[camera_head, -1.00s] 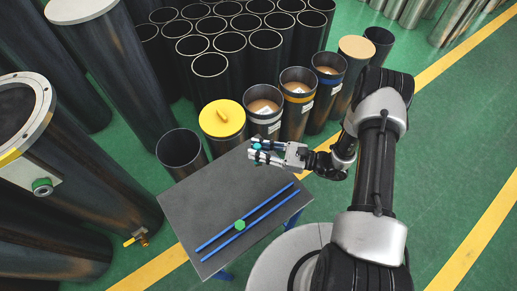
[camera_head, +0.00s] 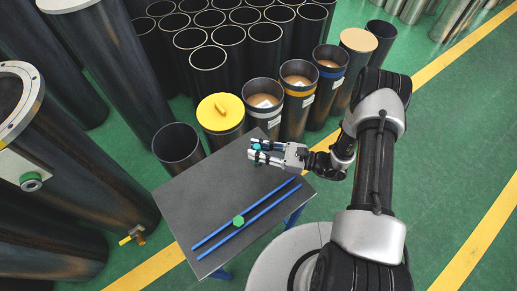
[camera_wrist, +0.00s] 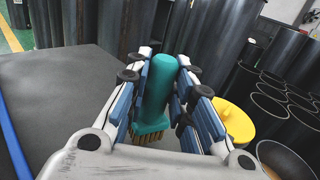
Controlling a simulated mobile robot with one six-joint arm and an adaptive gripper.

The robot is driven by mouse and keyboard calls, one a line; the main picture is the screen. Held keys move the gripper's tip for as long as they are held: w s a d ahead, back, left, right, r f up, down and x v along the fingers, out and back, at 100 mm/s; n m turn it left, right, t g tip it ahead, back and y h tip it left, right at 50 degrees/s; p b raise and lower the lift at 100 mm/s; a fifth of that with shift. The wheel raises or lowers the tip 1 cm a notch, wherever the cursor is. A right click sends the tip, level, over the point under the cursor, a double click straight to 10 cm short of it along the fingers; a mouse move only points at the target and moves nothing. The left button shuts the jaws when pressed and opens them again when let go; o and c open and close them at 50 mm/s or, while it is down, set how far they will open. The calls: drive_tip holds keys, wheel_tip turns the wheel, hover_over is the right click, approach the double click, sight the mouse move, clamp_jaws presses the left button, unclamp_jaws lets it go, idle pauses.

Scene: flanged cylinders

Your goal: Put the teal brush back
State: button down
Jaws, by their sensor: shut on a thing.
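The teal brush (camera_wrist: 158,85) stands between my gripper's fingers in the wrist view, its bristles at the bottom. My gripper (camera_head: 256,152) is shut on it. In the head view only small teal parts of the brush (camera_head: 257,147) show between the fingers, over the far right part of the grey table (camera_head: 185,205). I cannot tell how far the bristles are from the tabletop.
Two blue rails (camera_head: 260,213) lie along the table's near side, with a green knob-like piece (camera_head: 238,221) between them. A yellow-lidded cylinder (camera_head: 220,112), an open dark cylinder (camera_head: 178,148) and banded cylinders (camera_head: 298,90) stand just beyond the table. The table's left part is bare.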

drive_tip(key=shift+f+b, duration=0.7)
idle(0.3)
drive_tip(key=c, duration=1.3)
unclamp_jaws()
drive_tip(key=v, duration=1.2)
drive_tip(key=shift+r, duration=0.1)
